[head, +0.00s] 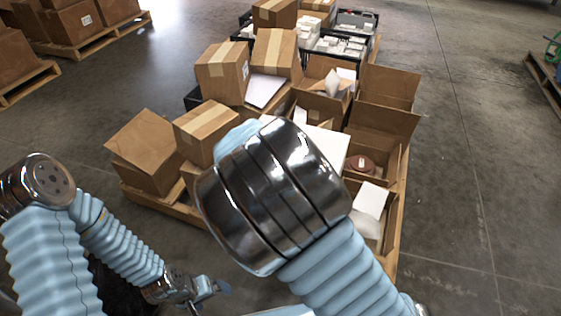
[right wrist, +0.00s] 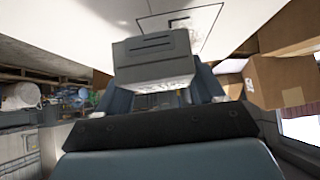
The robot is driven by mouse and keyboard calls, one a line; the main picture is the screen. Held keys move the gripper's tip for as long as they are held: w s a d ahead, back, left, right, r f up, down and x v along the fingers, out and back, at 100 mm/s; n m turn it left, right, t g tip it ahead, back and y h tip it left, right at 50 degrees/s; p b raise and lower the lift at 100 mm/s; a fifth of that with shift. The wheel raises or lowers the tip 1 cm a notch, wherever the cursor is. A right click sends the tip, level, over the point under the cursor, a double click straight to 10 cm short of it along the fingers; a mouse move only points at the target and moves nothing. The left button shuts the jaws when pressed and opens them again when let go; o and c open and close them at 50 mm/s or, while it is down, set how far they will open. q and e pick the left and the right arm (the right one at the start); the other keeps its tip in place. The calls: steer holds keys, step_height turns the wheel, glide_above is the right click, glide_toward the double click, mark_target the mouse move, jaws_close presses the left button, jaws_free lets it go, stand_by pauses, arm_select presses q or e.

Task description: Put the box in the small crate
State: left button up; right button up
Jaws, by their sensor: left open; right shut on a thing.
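A white box with a thin dark outline fills the top of the right wrist view (right wrist: 215,18). My right gripper (right wrist: 160,88) is shut on it. In the head view my right wrist covers that gripper, and a flat white surface, probably this box, shows just beyond it (head: 328,142). My left gripper (head: 210,290) is open and empty, low over the floor in front of the pallet. Black crates with white boxes in them stand at the back of the pallet, one in the middle (head: 314,48) and one farther back (head: 372,26). I cannot tell which is the small crate.
Cardboard boxes (head: 222,72) stand stacked on the left of the pallet (head: 390,262). Open cartons (head: 385,120) with mixed contents fill its right side. Another loaded pallet (head: 95,42) stands at the far left.

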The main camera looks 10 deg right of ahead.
steer(key=shift+w+d+f, duration=0.1)
steer(key=shift+w+f, duration=0.2)
steer(key=shift+f, duration=1.5)
steer(key=shift+f+b, duration=0.1)
steer(key=shift+b, duration=0.3)
steer(key=shift+f, duration=0.2)
steer(key=o, duration=1.1)
steer(key=shift+r, duration=0.1)
